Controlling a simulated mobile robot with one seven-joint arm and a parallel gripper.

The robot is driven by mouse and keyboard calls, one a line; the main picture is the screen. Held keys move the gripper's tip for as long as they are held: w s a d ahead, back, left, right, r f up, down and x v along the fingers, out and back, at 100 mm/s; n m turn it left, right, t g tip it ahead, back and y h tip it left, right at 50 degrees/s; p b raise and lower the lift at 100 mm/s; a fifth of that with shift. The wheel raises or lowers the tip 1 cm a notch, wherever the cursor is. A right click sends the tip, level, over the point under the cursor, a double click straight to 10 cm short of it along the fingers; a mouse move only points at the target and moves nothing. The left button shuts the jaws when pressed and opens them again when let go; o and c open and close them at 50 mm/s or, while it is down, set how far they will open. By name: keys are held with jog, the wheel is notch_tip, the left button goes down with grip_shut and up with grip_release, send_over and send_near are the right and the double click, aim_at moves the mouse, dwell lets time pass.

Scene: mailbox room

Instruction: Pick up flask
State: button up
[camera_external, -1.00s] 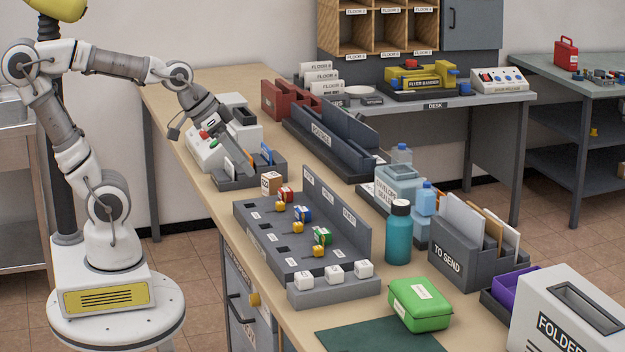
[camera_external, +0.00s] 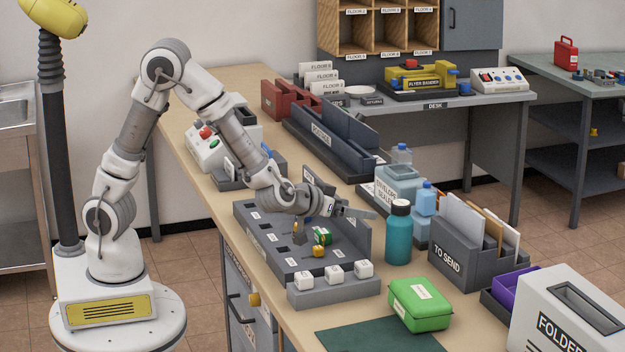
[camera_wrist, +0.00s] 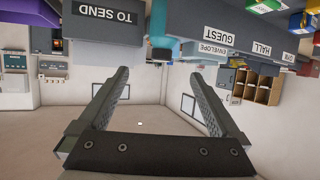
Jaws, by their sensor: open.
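The flask (camera_external: 398,236) is a teal bottle with a black cap, standing upright on the bench right of the grey key rack. My gripper (camera_external: 362,212) is open and empty, reaching over the rack's back panel toward the flask's upper part. I cannot tell whether a fingertip touches it. In the wrist view, which is upside down, my open fingers (camera_wrist: 158,77) spread wide. A teal shape, likely the flask (camera_wrist: 164,45), shows beyond them near the top middle.
The grey key rack (camera_external: 270,248) lies under my arm. A green box (camera_external: 418,305) stands in front of the flask. The TO SEND holder (camera_external: 462,264) is to its right. Light-blue bottles (camera_external: 424,200) and an envelope-sealer (camera_external: 393,185) stand close behind it.

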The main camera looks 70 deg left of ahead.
aim_at(394, 213)
jog(key=b+x, duration=0.1)
jog(key=x, duration=1)
jog(key=shift+w+a+f+b, duration=0.15)
jog(key=shift+w+a+b, duration=0.1)
jog(key=shift+a+b, duration=0.1)
jog(key=shift+r+b+x, duration=0.2)
jog(key=shift+b+x, duration=0.1)
jog(key=shift+x, duration=2.6)
jog(key=shift+a, duration=0.1)
grip_shut()
